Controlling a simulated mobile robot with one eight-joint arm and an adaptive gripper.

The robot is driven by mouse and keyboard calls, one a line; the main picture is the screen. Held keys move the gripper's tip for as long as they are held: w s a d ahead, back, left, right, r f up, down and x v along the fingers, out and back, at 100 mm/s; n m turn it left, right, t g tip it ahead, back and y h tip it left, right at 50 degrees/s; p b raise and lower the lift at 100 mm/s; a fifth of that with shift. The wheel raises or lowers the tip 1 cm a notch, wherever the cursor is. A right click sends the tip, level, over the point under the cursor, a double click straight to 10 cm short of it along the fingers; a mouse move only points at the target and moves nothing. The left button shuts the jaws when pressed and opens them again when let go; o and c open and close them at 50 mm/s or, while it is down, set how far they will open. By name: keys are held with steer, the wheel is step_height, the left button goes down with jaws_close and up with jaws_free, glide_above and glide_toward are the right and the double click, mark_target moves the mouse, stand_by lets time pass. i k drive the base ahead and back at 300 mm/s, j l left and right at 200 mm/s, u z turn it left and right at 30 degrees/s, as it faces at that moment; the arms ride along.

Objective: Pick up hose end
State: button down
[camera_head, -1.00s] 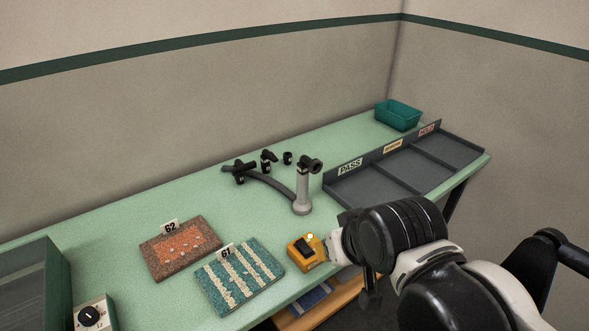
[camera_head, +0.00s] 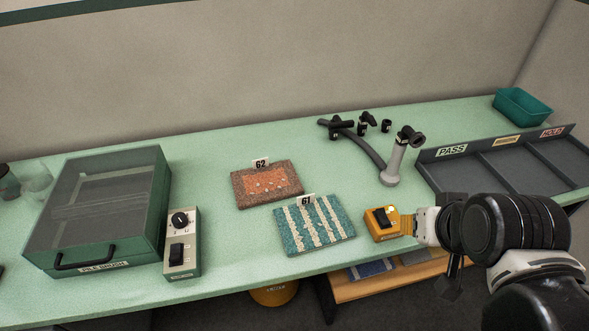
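A curved dark grey hose (camera_head: 369,149) lies on the green bench, running from a black fitting (camera_head: 336,123) to the foot of a pale grey upright tube (camera_head: 395,163). The tube has a black head. I cannot tell for certain which part is the hose end. My gripper (camera_head: 424,226) is at the bench's front edge, in front of the tube and apart from it. It is against or right beside a yellow switch box (camera_head: 382,223) with a black rocker and a small light. Its fingers are not clear, so I cannot tell whether it holds anything.
Small black fittings (camera_head: 367,120) stand behind the hose. Carpet samples 62 (camera_head: 239,190) and 61 (camera_head: 284,238) lie left of the switch box. The pile brush box (camera_head: 150,213) and its control panel (camera_head: 183,258) stand farther left. The PASS tray (camera_head: 432,178) and teal bin (camera_head: 549,112) are right.

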mark_target(389, 178)
steer(key=i+l, duration=0.1)
steer(key=l, duration=0.55)
steer(key=i+l, duration=0.1)
steer(key=l, duration=0.55)
steer(key=u, duration=0.05)
